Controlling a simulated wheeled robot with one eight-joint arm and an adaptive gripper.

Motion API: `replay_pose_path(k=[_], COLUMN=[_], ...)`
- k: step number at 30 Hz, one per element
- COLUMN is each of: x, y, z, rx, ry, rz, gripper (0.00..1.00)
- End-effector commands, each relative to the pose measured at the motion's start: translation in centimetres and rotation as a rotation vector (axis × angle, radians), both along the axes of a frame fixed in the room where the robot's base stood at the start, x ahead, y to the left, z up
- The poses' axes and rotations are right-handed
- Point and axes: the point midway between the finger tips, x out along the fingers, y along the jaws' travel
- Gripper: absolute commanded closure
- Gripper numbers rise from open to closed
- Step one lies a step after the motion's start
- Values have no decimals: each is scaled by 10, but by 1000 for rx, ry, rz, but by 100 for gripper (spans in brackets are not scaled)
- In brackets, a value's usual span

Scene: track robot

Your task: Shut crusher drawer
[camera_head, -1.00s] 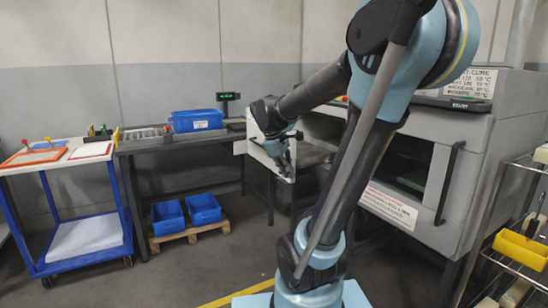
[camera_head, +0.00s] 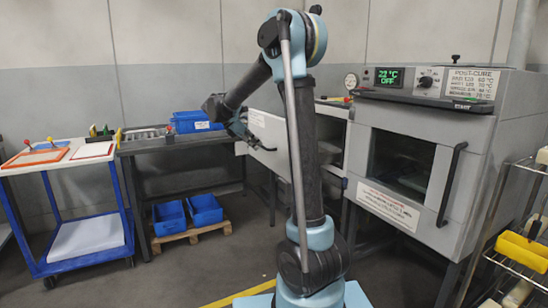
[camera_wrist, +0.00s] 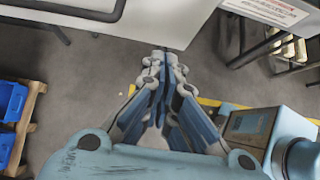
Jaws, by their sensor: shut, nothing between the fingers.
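A white panel (camera_wrist: 165,25) at the top of the wrist view appears to be this drawer. My gripper (camera_head: 240,128) is at the drawer front's left end in the head view. In the wrist view my gripper (camera_wrist: 164,62) has its fingers together, empty, just below the panel's edge; contact is unclear.
A grey oven (camera_head: 425,150) with a handled glass door stands at the right. A bench (camera_head: 185,139) carries a blue bin (camera_head: 195,121) at the left. More blue bins (camera_head: 205,209) sit on a pallet below. A blue cart (camera_head: 85,235) stands at far left. The floor between is clear.

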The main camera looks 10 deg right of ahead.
Motion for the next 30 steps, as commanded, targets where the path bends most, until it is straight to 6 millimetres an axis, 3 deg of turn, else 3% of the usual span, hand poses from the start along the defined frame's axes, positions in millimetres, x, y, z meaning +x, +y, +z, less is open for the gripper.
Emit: replay_pose_path(k=[7,21,30], x=[6,24,34], y=[-12,-67,-99], z=[-15,-72,-71], rx=[-6,-5,-4], ry=[5,4,3], rz=[4,3,4], gripper=[100,100,100])
